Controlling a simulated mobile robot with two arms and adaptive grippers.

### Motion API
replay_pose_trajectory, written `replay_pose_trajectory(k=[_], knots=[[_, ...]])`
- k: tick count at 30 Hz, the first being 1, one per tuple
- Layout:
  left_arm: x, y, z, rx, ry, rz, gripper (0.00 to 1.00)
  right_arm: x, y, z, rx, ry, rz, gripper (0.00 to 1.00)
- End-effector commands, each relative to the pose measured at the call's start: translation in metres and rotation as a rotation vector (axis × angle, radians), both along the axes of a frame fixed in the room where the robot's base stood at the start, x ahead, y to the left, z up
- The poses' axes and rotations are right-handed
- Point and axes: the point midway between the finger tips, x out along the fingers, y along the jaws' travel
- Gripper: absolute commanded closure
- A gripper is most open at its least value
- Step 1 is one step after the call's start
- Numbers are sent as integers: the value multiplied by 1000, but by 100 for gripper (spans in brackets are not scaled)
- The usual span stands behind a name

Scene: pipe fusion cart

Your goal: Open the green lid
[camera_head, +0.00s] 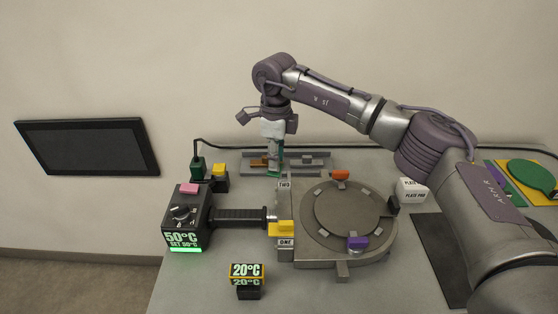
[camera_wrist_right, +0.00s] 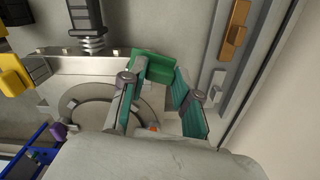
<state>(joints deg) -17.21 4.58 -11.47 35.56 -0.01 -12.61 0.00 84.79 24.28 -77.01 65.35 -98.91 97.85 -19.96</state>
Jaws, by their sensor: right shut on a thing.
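The green lid (camera_wrist_right: 153,64) is a small green block near the label TWO (camera_head: 284,184) in the head view, where it is mostly hidden behind my right gripper (camera_head: 274,168). In the wrist view my right gripper (camera_wrist_right: 158,75) has its two fingers on either side of the green block, shut on it. I cannot tell whether the lid is raised. The grey round unit (camera_head: 350,215) also carries a yellow lid (camera_head: 281,228) by the label ONE, an orange one (camera_head: 340,174) and a purple one (camera_head: 358,242). My left gripper is out of view.
A heater with a 50°C display (camera_head: 184,238) and a black handle stands left of the round unit. A 20°C display block (camera_head: 247,277) stands in front. A grey tray (camera_head: 315,162) lies behind the gripper. A green round paddle (camera_head: 531,175) lies at far right.

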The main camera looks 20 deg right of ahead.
Motion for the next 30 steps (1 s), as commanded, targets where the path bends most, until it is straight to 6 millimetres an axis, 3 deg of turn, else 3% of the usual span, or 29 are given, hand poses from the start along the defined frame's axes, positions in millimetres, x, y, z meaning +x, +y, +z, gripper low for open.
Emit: replay_pose_trajectory(k=[15, 30], knots=[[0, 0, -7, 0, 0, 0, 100, 4, 8, 1, 1, -5, 329, 100], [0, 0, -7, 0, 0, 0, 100, 4, 10, 2, 1, -5, 387, 100]])
